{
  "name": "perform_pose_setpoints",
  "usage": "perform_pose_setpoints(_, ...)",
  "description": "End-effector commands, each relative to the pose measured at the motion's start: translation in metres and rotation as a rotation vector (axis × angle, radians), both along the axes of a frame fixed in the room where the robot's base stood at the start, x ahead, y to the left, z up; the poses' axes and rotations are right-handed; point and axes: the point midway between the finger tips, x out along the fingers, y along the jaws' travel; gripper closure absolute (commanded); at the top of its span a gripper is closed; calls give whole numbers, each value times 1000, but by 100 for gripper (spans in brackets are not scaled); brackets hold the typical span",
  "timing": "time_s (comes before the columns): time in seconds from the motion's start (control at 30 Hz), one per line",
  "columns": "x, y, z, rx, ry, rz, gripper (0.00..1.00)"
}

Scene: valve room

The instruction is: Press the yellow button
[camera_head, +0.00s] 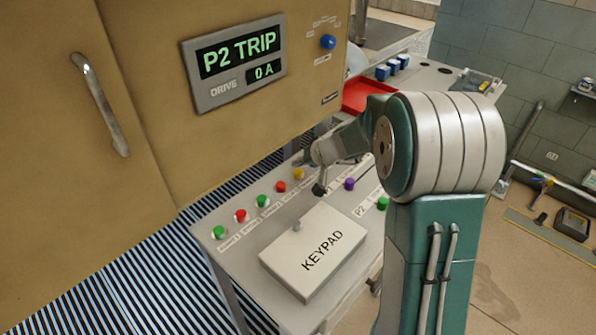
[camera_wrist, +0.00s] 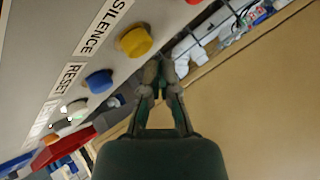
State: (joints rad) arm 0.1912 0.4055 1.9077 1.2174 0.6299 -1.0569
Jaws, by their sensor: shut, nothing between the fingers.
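The yellow button (camera_wrist: 135,41) is a round dome in the wrist view, on the grey panel near the word SILENCE. In the head view the yellow button (camera_head: 298,173) stands in a row of coloured buttons, just left of my arm's end. My gripper (camera_wrist: 161,68) is shut and empty, its fingertips just to the right of and below the yellow button in the wrist view. I see no clear contact, and the exact height gap cannot be told. In the head view my gripper is small and partly hidden by my wrist.
A blue button (camera_wrist: 99,81) sits beside the yellow one, by the word RESET. Red and green buttons, a purple button (camera_head: 349,184) and a raised KEYPAD box (camera_head: 313,252) share the panel. A tan cabinet (camera_head: 130,130) stands close behind. A red tray (camera_head: 368,97) lies farther back.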

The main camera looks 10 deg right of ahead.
Motion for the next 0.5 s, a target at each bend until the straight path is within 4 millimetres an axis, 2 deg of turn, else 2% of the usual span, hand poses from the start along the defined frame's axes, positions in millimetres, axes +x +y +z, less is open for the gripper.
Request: perform_pose_setpoints(0.5, -1, -1, -7, 0, -1, -1, 100)
